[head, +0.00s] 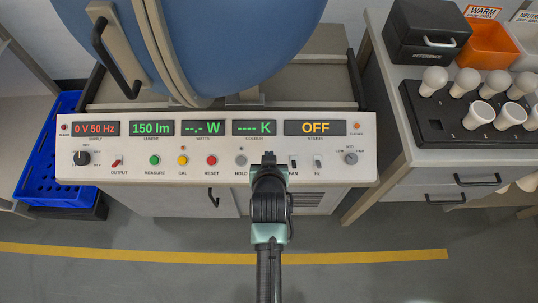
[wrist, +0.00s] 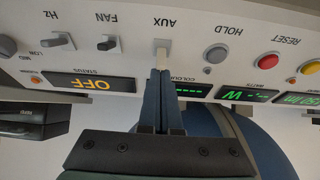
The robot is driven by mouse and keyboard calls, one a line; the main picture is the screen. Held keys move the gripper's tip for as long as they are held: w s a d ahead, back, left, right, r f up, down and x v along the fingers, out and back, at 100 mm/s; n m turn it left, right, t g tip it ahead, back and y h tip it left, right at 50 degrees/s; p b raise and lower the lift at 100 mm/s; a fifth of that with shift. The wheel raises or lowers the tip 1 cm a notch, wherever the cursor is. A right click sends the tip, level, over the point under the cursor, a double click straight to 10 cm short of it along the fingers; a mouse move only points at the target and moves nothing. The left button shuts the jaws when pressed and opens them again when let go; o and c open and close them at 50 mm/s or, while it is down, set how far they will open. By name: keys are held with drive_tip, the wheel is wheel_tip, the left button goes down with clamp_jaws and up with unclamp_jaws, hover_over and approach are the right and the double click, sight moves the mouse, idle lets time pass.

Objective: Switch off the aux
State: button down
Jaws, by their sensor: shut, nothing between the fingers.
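The AUX switch (wrist: 162,46) is a small pale lever on the white front panel (head: 220,168), in the upside-down wrist view. My gripper (wrist: 160,72) is shut and empty, with its fingertips right at this switch. They overlap its edge in the picture, and I cannot tell whether they touch it. In the head view my gripper (head: 269,157) covers the AUX switch and its label. The lever's on or off position is unclear.
The FAN switch (head: 293,161) and the Hz switch (head: 318,161) sit close to the right. The HOLD button (head: 241,161) and red RESET button (head: 211,160) are to the left. The STATUS display (head: 315,128) reads OFF. A bulb tray (head: 455,130) stands at right.

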drive_tip(key=shift+s+f+t+b, duration=0.55)
drive_tip(key=shift+t+b, duration=0.2)
drive_tip(key=shift+t, duration=0.15)
drive_tip(key=shift+w+r, duration=0.15)
drive_tip(key=shift+r, duration=0.2)
drive_tip(key=shift+p, duration=0.3)
drive_tip(key=shift+s+r+p, duration=0.2)
drive_tip(key=shift+s+p, duration=0.35)
drive_tip(key=shift+s, duration=0.25)
